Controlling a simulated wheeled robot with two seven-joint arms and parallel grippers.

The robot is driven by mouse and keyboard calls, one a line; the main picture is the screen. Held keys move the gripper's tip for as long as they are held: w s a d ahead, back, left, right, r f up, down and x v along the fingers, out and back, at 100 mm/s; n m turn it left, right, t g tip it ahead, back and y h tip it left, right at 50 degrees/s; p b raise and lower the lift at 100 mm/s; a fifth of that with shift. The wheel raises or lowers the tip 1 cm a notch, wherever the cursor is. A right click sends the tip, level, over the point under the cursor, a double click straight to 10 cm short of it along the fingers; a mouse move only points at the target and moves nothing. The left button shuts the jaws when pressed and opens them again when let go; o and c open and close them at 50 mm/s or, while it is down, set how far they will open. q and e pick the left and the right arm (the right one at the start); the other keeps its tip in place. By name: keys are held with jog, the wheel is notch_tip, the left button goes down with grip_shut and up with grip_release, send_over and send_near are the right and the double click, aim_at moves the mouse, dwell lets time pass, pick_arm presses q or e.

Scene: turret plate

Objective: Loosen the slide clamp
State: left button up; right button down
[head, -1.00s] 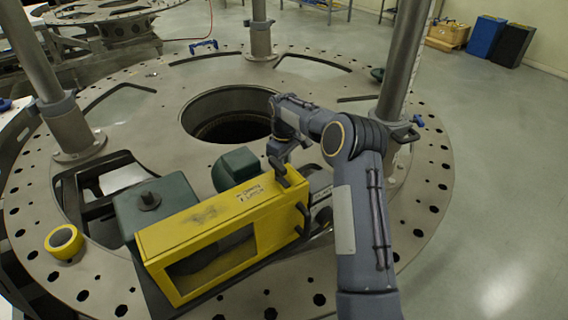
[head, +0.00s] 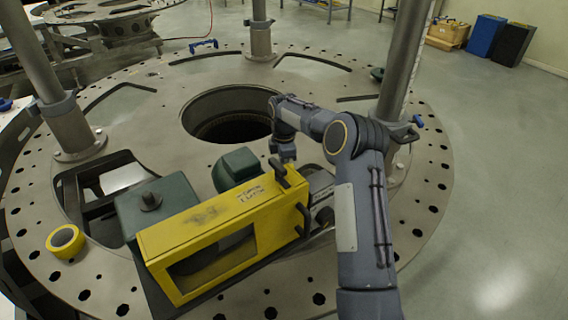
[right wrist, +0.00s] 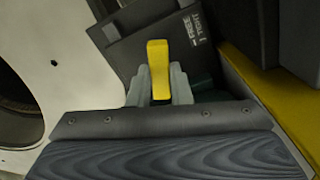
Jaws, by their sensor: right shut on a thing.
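A yellow box-like guard frame (head: 215,220) with dark handles lies on the turret plate in the head view. My right gripper (head: 284,156) is at its far right end, by a dark handle (head: 279,169). In the right wrist view, the grey-green fingers (right wrist: 159,92) are shut around a yellow upright tab (right wrist: 158,62), which I take to be the slide clamp's lever. The clamp's lower part is hidden by the gripper. My left gripper is not in view.
The round turret plate (head: 130,115) has a wide centre hole (head: 228,122) and upright posts (head: 397,75). A green motor block (head: 155,205) adjoins the frame's left end. A yellow tape roll (head: 65,241) lies at the left. The floor at right is clear.

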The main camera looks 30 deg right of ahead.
jog(key=shift+n, duration=1.9)
jog(key=c, duration=1.3)
grip_release()
notch_tip(320, 180, up, 7)
jog(key=shift+f+b, duration=0.1)
jog(key=shift+b, duration=0.5)
jog(key=shift+r, duration=0.55)
